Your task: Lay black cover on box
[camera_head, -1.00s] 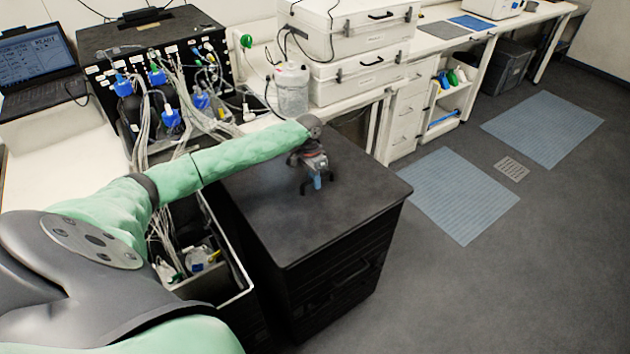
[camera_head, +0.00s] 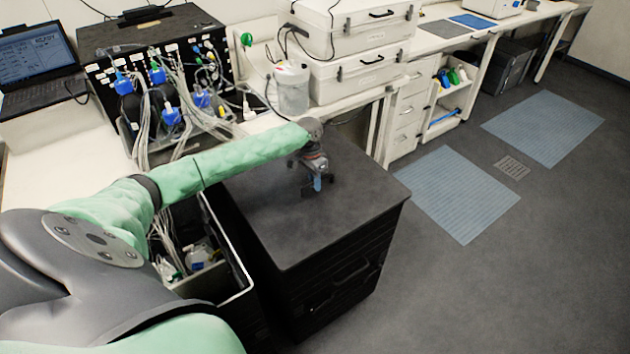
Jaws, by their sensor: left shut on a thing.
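A flat black cover (camera_head: 300,232) lies level over the top of a black box (camera_head: 340,285) with a handle on its front face. From this angle I cannot tell whether the cover rests fully on it. My left gripper (camera_head: 317,186) is over the middle of the cover, pointing down, with its fingertips at the surface. A small blue piece shows at the fingers. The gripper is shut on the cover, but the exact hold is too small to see. My right gripper is not in view.
An open bin (camera_head: 243,290) with cables and small items stands left of the black box. A bench behind holds a black cable unit (camera_head: 150,40), a clear jar (camera_head: 292,90) and white cases (camera_head: 360,75). The floor to the right is free, with blue mats (camera_head: 458,193).

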